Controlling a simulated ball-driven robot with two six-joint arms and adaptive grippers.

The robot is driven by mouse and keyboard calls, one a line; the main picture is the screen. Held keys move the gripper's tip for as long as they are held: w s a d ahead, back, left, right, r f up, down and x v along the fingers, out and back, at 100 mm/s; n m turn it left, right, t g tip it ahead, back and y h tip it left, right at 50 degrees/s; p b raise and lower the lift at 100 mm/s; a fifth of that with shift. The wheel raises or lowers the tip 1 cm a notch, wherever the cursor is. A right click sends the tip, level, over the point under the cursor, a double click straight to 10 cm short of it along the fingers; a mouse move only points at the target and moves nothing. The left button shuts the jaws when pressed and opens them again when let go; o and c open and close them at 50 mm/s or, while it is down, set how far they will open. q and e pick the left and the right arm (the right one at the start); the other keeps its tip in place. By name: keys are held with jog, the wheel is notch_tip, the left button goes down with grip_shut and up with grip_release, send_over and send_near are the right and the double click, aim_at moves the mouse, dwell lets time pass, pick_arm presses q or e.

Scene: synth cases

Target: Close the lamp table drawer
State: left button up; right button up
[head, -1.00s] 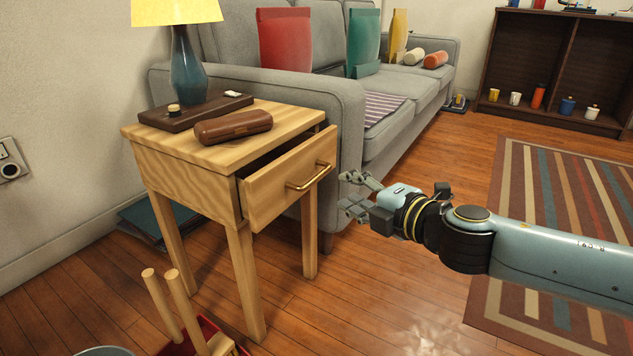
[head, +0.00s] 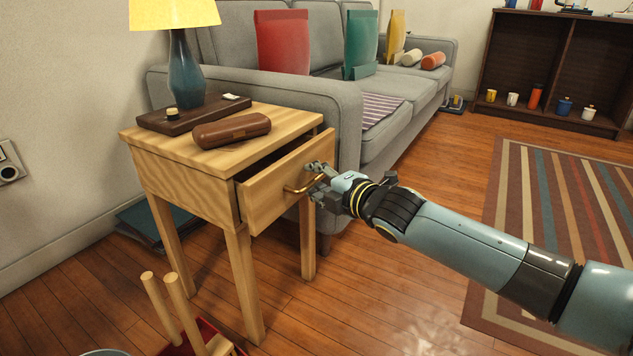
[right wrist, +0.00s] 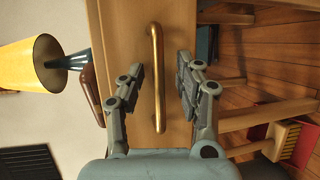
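The wooden lamp table (head: 182,153) stands left of centre in the head view. Its drawer (head: 268,190) is pulled partly out, with a dark gap showing behind the front panel. The brass handle (head: 297,189) is on the drawer front. My right gripper (head: 312,178) is at the handle. In the right wrist view, the handle (right wrist: 156,75) runs between the two spread fingers of the right gripper (right wrist: 158,88), with space on both sides, and the drawer front (right wrist: 130,25) lies behind it. My left gripper is not in view.
A lamp (head: 186,65), a dark tray (head: 193,113) and a brown case (head: 232,131) are on the tabletop. The grey sofa (head: 342,100) stands close behind the table.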

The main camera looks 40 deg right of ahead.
grip_shut()
dwell(0.6)
